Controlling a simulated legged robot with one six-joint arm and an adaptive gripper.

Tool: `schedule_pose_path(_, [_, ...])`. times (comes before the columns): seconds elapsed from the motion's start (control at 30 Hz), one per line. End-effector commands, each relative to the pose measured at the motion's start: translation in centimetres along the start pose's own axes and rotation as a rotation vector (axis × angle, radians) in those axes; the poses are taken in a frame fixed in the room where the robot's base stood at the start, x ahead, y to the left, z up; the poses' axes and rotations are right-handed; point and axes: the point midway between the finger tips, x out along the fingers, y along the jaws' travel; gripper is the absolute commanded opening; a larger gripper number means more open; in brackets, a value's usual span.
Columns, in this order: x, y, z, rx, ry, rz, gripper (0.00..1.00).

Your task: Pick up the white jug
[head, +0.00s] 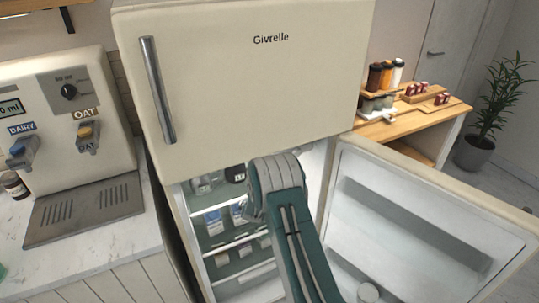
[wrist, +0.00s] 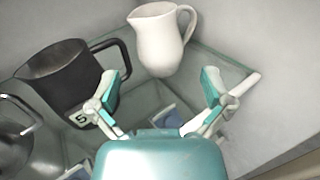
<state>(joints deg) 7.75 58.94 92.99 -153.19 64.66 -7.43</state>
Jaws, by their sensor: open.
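The white jug (wrist: 157,42) stands upright on a glass shelf inside the fridge in the wrist view, near the top middle, with its handle to the right. My gripper (wrist: 164,88) is open and empty, its two fingers spread wide. The jug is beyond the fingertips, apart from them, roughly in line with the gap between them. In the head view my arm reaches into the open lower compartment of the fridge (head: 244,90). There the gripper and the jug are hidden behind the arm and the upper door.
A black jug (wrist: 70,78) marked 5 stands left of the white jug, close to my left finger. A metal vessel (wrist: 14,135) is at the far left. The fridge wall (wrist: 275,60) is to the right. The lower fridge door (head: 425,220) stands open at right.

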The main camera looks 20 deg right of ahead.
Motion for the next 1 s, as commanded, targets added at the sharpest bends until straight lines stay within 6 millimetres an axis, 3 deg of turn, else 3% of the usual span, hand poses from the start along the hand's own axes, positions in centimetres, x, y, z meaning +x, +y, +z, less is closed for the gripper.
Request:
schedule_pose_path(0.33, [4.6,-0.1,-0.1,0.002,0.000,-0.001,1.00])
schedule_pose_path(0.57, [6.0,-0.1,-0.1,0.004,0.001,0.000,1.00])
schedule_pose_path(1.0, [10.4,0.1,0.0,0.002,0.001,0.000,1.00])
